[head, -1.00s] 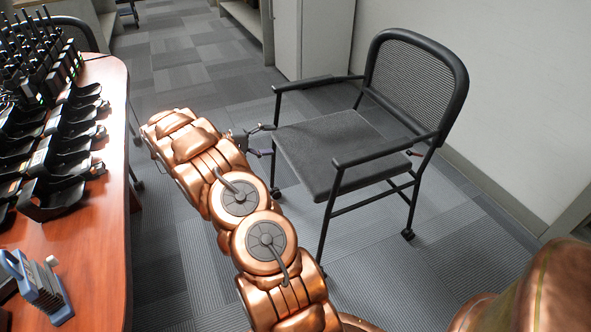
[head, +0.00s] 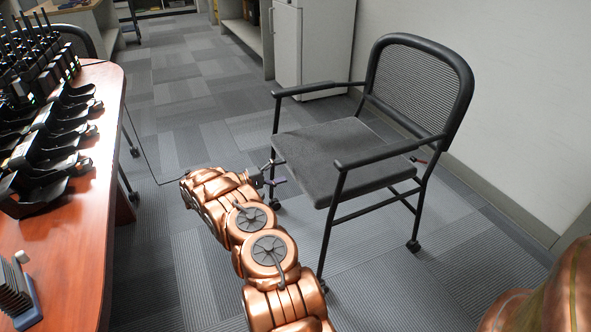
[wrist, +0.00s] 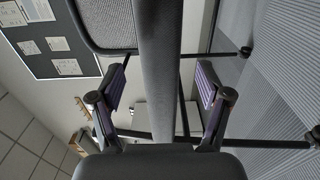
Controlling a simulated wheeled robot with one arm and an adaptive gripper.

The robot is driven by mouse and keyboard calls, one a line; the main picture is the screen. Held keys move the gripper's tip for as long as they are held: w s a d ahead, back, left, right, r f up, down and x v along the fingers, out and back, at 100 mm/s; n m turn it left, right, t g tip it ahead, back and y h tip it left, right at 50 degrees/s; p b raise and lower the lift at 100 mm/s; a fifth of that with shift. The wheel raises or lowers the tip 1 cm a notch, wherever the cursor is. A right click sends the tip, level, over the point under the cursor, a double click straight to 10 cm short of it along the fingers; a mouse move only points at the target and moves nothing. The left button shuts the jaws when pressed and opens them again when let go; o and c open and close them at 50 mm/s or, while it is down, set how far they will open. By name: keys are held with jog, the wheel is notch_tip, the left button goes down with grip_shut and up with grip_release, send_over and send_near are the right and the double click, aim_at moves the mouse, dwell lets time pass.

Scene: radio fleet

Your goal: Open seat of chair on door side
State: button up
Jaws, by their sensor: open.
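The chair (head: 418,88) has a black frame, a mesh back, armrests and casters. Its grey padded seat (head: 345,152) lies down, roughly level, between the armrests. My gripper (head: 276,172) is open and empty at the seat's front left edge, slightly below the top of the cushion. In the wrist view, the seat edge (wrist: 160,70) runs as a dark band between the two spread fingers of my gripper (wrist: 160,105), with a gap on each side. I cannot tell whether the fingertips overlap the edge or stop short of it.
A wooden table (head: 100,200) with radio chargers (head: 50,140) stands at the left. A white cabinet (head: 312,48) is behind the chair, and a wall (head: 540,110) is on its right. Carpet floor (head: 190,110) is open between table and chair. A cable lies there.

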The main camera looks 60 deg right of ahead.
aim_at(289, 169)
jog(key=b+x, duration=0.1)
jog(key=x, duration=0.5)
jog(key=shift+c, duration=0.4)
grip_shut()
